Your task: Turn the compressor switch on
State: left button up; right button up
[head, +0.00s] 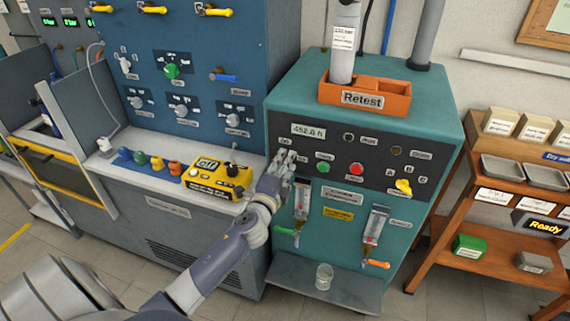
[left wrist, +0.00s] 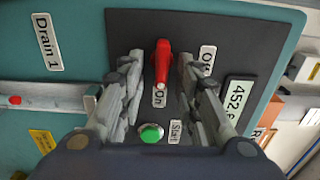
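The compressor switch, a red lever (left wrist: 162,62), shows in the left wrist view on a dark panel. Its pale-tipped end lies close to the "On" label (left wrist: 159,97), and the "Off" label (left wrist: 207,60) is to its right. My left gripper (left wrist: 165,88) is open, with one finger on each side of the lever and visible gaps between. In the head view my left gripper (head: 284,163) is at the left part of the teal machine's panel and hides the switch. Whether a finger touches the panel cannot be told. My right gripper is not in view.
A green start button (left wrist: 151,134) is just below the switch in the left wrist view. The display (head: 309,131), red button (head: 356,169) and yellow knob (head: 403,186) share the panel. A yellow control box (head: 217,180) stands close to my left arm. A glass (head: 323,277) stands on the lower shelf.

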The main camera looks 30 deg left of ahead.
pick_arm(q)
jog(key=shift+s, duration=0.1)
jog(key=v, duration=1.1)
jog(key=shift+s+d, duration=0.2)
jog(key=shift+s, duration=0.2)
jog(key=s+d+f+n+g+h, duration=0.1)
jog(key=s+f+n+g, duration=0.15)
jog(key=f, duration=0.95)
jog(key=s+d+f+n+g, duration=0.2)
jog(key=s+f+g, duration=0.15)
jog(key=f, duration=0.85)
jog(key=s+d+f+n+g+h, duration=0.15)
jog(key=s+f, duration=0.25)
jog(key=f, duration=0.8)
jog(key=s+d+f+n+g, duration=0.2)
jog(key=s+f, duration=0.4)
jog(key=s, duration=0.4)
jog(key=s+d+f+n+g+h, duration=0.1)
jog(key=s+f+n+g, duration=0.1)
jog(key=s+f+g, duration=0.2)
jog(key=s+d+f+n+g, duration=0.2)
jog(key=s+f, duration=0.8)
jog(key=s, duration=0.7)
jog(key=shift+s+d+n+g, duration=0.3)
jog(key=shift+d+n+g, duration=0.05)
jog(key=shift+n+g, duration=0.2)
jog(key=shift+h, duration=0.25)
jog(key=shift+c, duration=0.6)
